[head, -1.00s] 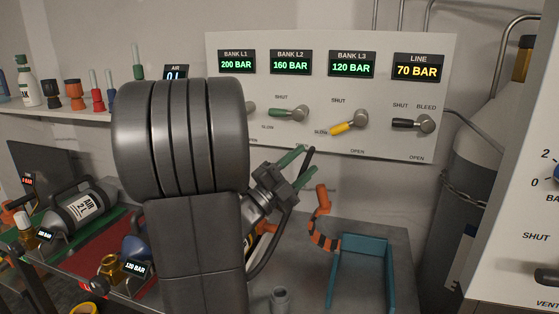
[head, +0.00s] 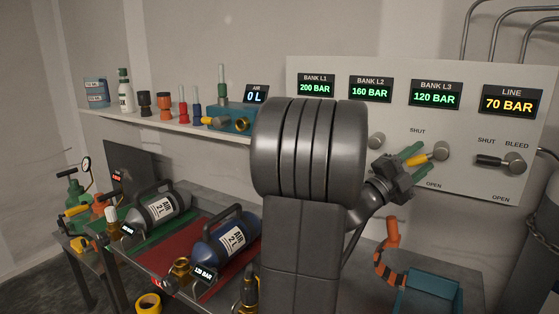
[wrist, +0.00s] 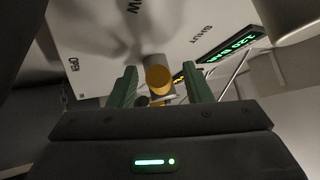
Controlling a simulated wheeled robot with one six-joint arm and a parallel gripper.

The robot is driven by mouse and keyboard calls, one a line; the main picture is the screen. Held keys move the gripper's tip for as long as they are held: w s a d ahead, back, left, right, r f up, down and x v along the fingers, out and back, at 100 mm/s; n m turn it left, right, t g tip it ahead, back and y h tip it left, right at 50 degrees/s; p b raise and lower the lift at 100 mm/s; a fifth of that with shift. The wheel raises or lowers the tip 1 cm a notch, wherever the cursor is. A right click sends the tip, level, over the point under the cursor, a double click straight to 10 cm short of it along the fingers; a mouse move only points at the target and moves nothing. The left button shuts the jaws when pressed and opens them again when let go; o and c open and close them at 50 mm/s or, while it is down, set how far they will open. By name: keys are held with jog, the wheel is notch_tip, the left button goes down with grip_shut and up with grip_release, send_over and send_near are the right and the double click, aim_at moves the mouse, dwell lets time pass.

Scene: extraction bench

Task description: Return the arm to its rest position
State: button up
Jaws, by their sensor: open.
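My gripper (head: 417,160) has green fingers and is open in front of the panel, at the yellow BANK L3 lever (head: 427,158). The lever points left and slightly down from its grey hub. In the wrist view my gripper (wrist: 160,84) has its two green fingers spread, with the round yellow lever end (wrist: 158,77) showing between them. Gaps show on both sides of the lever end, and nothing is gripped. My arm hides the BANK L2 lever and part of the bench in the head view.
The panel (head: 464,185) stands close behind my gripper, with a black-handled LINE lever (head: 497,161) to the right. Below are an orange hooked piece (head: 390,245) and a teal tray (head: 457,285). Air cylinders, one grey (head: 157,212) and one blue (head: 228,238), lie at left.

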jog(key=shift+a, duration=0.1)
jog(key=b+v, duration=0.2)
jog(key=v, duration=1.1)
jog(key=p+x, duration=0.3)
jog(key=x, duration=1)
jog(key=shift+r, duration=0.3)
jog(key=shift+a+r+m+p, duration=0.1)
jog(key=shift+r+m+p, duration=0.05)
jog(key=shift+m+p, duration=0.6)
jog(key=shift+w+r+m+g+y+p, duration=0.15)
jog(key=shift+m+g+y+p, duration=0.25)
jog(key=shift+g+p, duration=0.55)
jog(key=shift+m+p, duration=0.35)
jog(key=shift+p, duration=0.5)
